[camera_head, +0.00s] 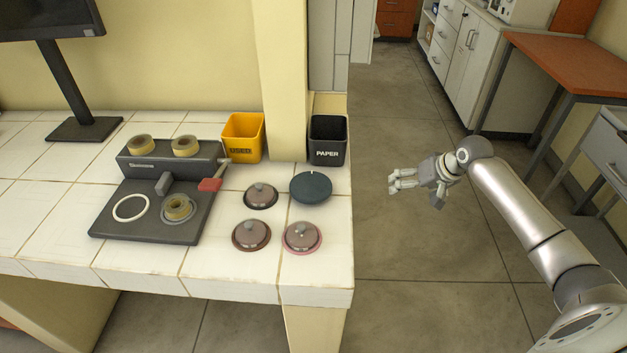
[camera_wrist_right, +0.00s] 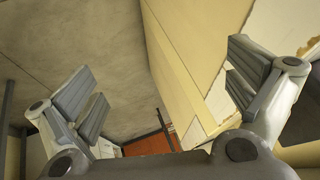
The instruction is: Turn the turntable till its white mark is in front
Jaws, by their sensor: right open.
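The turntable (camera_head: 311,188) is a dark blue-grey round disc on the right end of the white tiled bench. Its small white mark shows at its far edge, toward the wall. My right gripper (camera_head: 392,181) is open and empty, off the bench to the right of the turntable and apart from it. In the right wrist view its spread fingers (camera_wrist_right: 165,100) have nothing between them. My left gripper is not in view.
A black PAPER bin (camera_head: 327,141) and a yellow bin (camera_head: 243,137) stand behind. A dark grey fixture (camera_head: 115,215) with tape rolls is left. Floor is clear right of the bench (camera_head: 335,270).

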